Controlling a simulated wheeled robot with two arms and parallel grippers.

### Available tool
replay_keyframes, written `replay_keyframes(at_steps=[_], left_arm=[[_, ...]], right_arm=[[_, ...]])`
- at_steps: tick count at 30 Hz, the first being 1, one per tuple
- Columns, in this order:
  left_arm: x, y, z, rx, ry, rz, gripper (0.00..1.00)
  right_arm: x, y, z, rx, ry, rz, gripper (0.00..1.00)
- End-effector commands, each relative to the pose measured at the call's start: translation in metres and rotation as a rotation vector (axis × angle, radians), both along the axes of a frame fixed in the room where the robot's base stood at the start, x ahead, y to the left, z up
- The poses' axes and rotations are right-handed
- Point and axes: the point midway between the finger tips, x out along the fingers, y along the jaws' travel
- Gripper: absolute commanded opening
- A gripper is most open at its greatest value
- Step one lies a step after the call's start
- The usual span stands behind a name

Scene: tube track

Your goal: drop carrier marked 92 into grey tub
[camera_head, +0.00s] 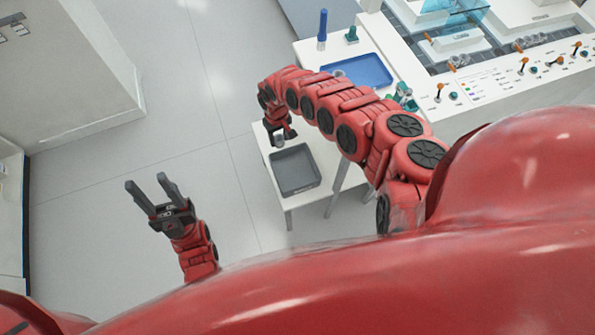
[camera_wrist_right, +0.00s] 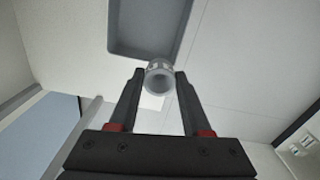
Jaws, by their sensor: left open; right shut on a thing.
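My right gripper (camera_head: 280,135) is shut on a small grey-white cylindrical carrier (camera_wrist_right: 159,77), held between its fingertips. The carrier's open round end faces the wrist camera. Marks on its side are too small to read, so I cannot tell if it is 92. The grey tub (camera_head: 296,171) sits on a small white table and looks empty. In the head view the right gripper and carrier are just beyond the tub's far left edge, not over its middle. Part of the tub (camera_wrist_right: 148,40) shows at the top of the right wrist view. My left gripper (camera_head: 146,181) is open and empty over the floor.
A larger white table with a blue tray (camera_head: 358,71), a blue upright object (camera_head: 322,30) and a green piece (camera_head: 352,35) stands behind my right arm. A workbench with orange-topped levers (camera_head: 523,66) is at right. Floor on the left is clear.

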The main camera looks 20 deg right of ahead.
Motion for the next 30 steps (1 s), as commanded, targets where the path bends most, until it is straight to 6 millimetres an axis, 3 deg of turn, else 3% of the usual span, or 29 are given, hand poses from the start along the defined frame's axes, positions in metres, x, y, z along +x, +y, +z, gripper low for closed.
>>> replay_keyframes(at_steps=[12,20,30], left_arm=[[0.000,0.000,-0.012,0.000,0.000,0.000,0.50],[0.000,0.000,-0.026,0.000,0.000,0.000,0.50],[0.000,0.000,-0.065,0.000,0.000,0.000,0.50]], right_arm=[[-0.031,-0.048,-0.012,-0.001,0.005,-0.133,0.17],[-0.034,-0.050,-0.028,0.002,0.003,-0.143,0.17],[-0.033,-0.050,-0.068,0.001,0.002,-0.141,0.17]])
